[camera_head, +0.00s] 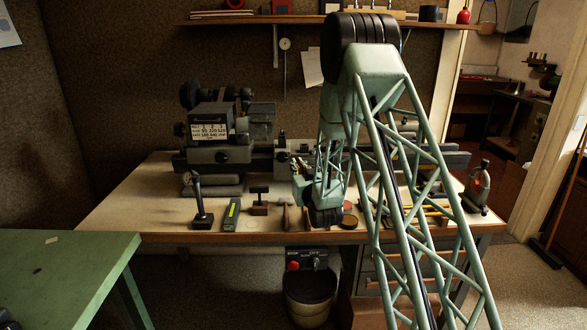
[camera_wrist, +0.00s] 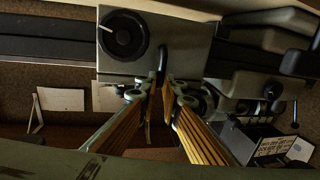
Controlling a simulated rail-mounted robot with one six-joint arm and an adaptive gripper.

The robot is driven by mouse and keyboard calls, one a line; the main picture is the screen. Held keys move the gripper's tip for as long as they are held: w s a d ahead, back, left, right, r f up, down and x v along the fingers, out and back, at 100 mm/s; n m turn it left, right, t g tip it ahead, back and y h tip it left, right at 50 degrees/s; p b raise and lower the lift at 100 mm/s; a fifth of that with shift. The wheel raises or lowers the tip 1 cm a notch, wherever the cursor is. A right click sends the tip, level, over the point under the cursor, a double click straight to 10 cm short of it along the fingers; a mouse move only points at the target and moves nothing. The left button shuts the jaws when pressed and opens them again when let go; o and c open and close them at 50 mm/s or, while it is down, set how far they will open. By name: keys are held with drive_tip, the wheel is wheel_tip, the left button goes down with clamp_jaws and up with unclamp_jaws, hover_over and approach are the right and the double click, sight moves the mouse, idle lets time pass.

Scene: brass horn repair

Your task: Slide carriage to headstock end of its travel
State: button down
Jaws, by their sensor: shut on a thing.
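The lathe's headstock (camera_head: 222,155) is the grey block at the left of the bench, below a box with a speed chart. The carriage (camera_head: 291,149) stands just right of it, partly hidden by my arm. In the wrist view, which looks inverted, the carriage (camera_wrist: 180,45) is a grey block with a round black dial (camera_wrist: 122,35). My gripper (camera_wrist: 161,80) has its ribbed fingers closed at the tips on a small dark handle (camera_wrist: 162,58) at the carriage's edge. In the head view my gripper (camera_head: 300,168) is small and partly lost against the lathe.
The dark lathe bed (camera_wrist: 45,47) runs along the wrist view's left. The speed chart (camera_wrist: 275,150) shows lower right there. Hand tools, including a black-handled lever stand (camera_head: 201,203), line the bench front (camera_head: 130,213). A green table (camera_head: 65,270) stands at front left.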

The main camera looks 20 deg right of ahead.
drive_tip(key=c, duration=2.8)
unclamp_jaws()
drive_tip(key=shift+s, duration=0.1)
drive_tip(key=shift+s+a, duration=0.15)
drive_tip(key=shift+s, duration=1.8)
drive_tip(key=shift+s+a, duration=0.15)
drive_tip(key=shift+s, duration=1.85)
drive_tip(key=shift+s+a, duration=0.15)
drive_tip(key=shift+s, duration=1.8)
drive_tip(key=shift+r, duration=0.1)
